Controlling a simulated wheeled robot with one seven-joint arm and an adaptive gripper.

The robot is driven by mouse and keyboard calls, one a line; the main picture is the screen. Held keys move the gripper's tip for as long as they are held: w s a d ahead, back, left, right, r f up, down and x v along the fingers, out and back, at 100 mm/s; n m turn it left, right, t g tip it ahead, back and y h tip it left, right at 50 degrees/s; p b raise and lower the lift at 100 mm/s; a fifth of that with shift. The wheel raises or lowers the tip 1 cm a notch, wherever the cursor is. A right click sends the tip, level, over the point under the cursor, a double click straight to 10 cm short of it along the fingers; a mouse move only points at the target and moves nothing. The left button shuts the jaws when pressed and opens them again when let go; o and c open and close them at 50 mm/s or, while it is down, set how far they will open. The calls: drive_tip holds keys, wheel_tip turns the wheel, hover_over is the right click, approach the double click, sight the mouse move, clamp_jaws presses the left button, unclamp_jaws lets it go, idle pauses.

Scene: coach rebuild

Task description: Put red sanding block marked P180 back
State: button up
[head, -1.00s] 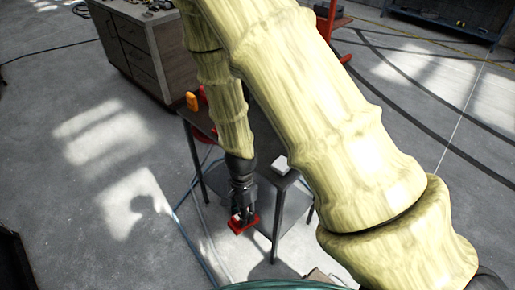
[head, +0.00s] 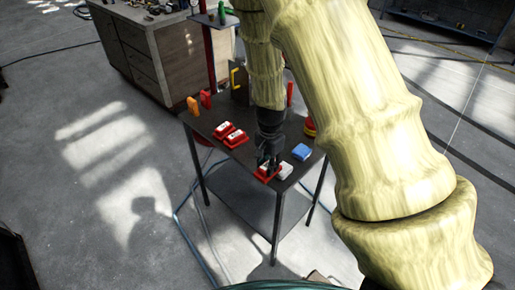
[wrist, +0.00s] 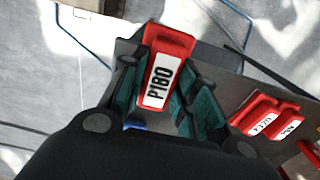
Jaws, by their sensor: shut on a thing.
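The red sanding block (wrist: 170,50) shows a white label reading P180 in the wrist view. My gripper (wrist: 158,88) is shut on it, with its teal-padded fingers on either side. In the head view my gripper (head: 268,166) holds the block (head: 262,176) at the front corner of the dark table (head: 225,165). I cannot tell whether the block touches the tabletop. Two other red blocks with white labels, one (head: 225,130) behind the other (head: 236,139), stand to the left on the table. They also show at the right of the wrist view (wrist: 258,118).
A white block (head: 285,170) is close to the right of my gripper, and a blue block (head: 302,152) is beyond it. Orange (head: 193,106) and red (head: 205,98) items stand at the table's back left. The tabletop's left front is bare.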

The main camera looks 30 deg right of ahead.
drive_tip(key=w+d+p, duration=0.1)
drive_tip(key=w, duration=0.3)
drive_tip(key=w+d+f+p, duration=0.1)
drive_tip(key=w+p, duration=0.1)
drive_tip(key=w, duration=0.3)
drive_tip(key=w+d+p, duration=0.1)
drive_tip(key=w, duration=0.3)
drive_tip(key=shift+w+f+p, duration=0.15)
drive_tip(key=shift+w+p, duration=0.05)
drive_tip(key=shift+p, duration=0.15)
drive_tip(key=shift+w+f, duration=0.1)
drive_tip(key=shift+w, duration=0.1)
drive_tip(key=shift+f+p, duration=1.1)
drive_tip(key=shift+f, duration=0.6)
drive_tip(key=o, duration=0.9)
drive_tip(key=shift+r, duration=0.1)
drive_tip(key=shift+r+b, duration=1.85)
drive_tip(key=shift+r, duration=4.05)
